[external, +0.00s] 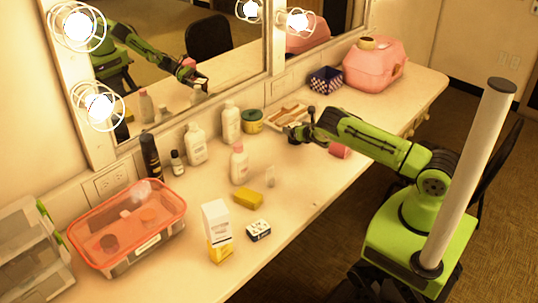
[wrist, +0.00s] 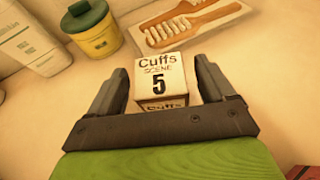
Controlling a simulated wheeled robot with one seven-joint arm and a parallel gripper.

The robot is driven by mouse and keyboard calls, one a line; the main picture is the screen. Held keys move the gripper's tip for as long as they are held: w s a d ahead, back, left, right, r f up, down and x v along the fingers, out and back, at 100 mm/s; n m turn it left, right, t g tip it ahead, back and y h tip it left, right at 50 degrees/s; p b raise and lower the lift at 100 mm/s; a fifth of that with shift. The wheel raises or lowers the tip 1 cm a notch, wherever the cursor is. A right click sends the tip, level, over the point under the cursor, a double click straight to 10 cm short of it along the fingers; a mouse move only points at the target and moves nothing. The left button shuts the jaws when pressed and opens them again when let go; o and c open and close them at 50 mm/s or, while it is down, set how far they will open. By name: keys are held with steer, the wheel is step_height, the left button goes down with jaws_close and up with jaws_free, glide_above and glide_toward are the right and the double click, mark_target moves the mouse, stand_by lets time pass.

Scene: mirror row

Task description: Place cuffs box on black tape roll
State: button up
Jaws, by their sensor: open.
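The cuffs box (wrist: 160,80) is a small cream box marked "Cuffs SCENE 5" in black. In the wrist view it sits on the counter between the two fingers of my gripper (wrist: 163,68). The fingers are open on either side of it, and it does not look gripped. In the external view my gripper (external: 295,134) is low over the counter near the mirror and the box cannot be made out there.
A tray with brushes (wrist: 190,22) and a green-yellow tub (wrist: 90,28) stand just beyond the cuffs box. Several bottles (external: 230,121) line the mirror. A pink cup-like thing (external: 340,150) is beside my wrist. A pink case (external: 375,66) stands farther back.

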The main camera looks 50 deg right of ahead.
steer(key=shift+r, duration=0.3)
steer(key=p+v, duration=0.2)
steer(key=v, duration=0.9)
steer(key=s+a+r+m+g+y, duration=0.1)
steer(key=s+a+r+m+g, duration=0.2)
steer(key=s+r+m, duration=0.6)
steer(key=s+a+r+m+g+y, duration=0.15)
steer(key=s+a+r+m, duration=0.25)
steer(key=r+m, duration=0.8)
steer(key=s+a+r+m, duration=0.2)
steer(key=s+m, duration=0.1)
steer(key=s, duration=0.4)
steer(key=s+a+r+m+g+y, duration=0.1)
steer(key=s+a+r+m, duration=0.1)
steer(key=s, duration=0.6)
steer(key=s+a+r+m+g+y, duration=0.1)
steer(key=s+a+r+m, duration=0.1)
steer(key=s+a+m, duration=0.2)
steer(key=s+m, duration=0.1)
steer(key=s, duration=0.2)
steer(key=shift+s+a+m, duration=0.25)
steer(key=shift+s+m, duration=0.05)
steer(key=shift+s, duration=0.1)
